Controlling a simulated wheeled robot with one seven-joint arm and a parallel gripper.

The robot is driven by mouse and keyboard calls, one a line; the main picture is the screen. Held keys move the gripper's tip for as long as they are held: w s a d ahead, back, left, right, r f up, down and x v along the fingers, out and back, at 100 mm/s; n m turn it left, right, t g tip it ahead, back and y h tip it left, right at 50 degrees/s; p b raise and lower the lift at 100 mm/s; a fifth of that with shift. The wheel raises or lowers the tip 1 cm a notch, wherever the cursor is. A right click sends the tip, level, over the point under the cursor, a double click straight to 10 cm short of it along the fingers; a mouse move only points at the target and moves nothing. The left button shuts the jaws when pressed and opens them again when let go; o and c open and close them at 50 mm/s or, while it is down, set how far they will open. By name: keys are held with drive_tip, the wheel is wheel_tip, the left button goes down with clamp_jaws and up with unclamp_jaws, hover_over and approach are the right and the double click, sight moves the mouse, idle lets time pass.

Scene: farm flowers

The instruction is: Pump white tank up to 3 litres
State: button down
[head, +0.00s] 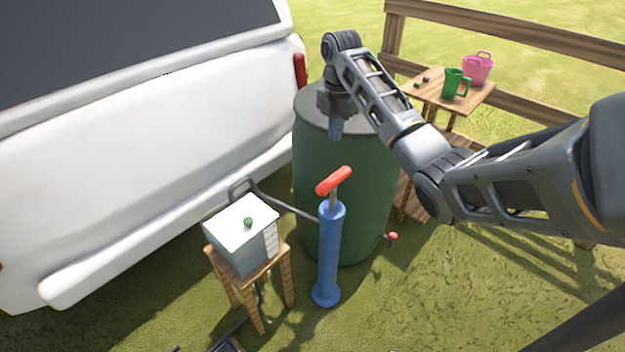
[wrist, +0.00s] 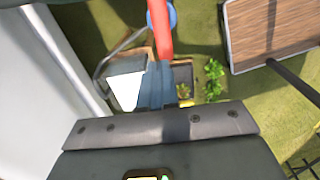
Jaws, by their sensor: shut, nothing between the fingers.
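The white tank (head: 247,217) is a box on a small wooden stool, with a green knob on top. Marks run down its right side, but the level cannot be read. It also shows in the wrist view (wrist: 124,92). The blue pump (head: 328,255) stands upright on the grass to its right. Its red T-handle (head: 334,181) sits a little above the pump body and crosses the top of the wrist view (wrist: 159,32). My gripper (head: 335,136) is shut and empty, pointing down. In the head view it appears just above the handle, apart from it.
A green barrel (head: 375,180) stands behind the pump. A white vehicle (head: 150,150) fills the left. A dark hose (head: 288,207) runs between tank and pump. A wooden table (head: 425,92) with a green jug (head: 455,85) and pink bucket (head: 478,70) stands by the fence.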

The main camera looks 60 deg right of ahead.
sight(333, 177)
drive_tip(key=shift+s+a+r, duration=0.1)
drive_tip(key=shift+r, duration=0.45)
wheel_tip(333, 177, down, 14)
drive_tip(key=shift+f+b, duration=0.1)
drive_tip(key=shift+b, duration=1.1)
wheel_tip(333, 177, down, 10)
drive_tip(key=b, duration=0.4)
drive_tip(key=shift+r+b, duration=0.25)
drive_tip(key=shift+b, duration=0.05)
drive_tip(key=shift+a+f, duration=0.1)
drive_tip(key=shift+s, duration=0.1)
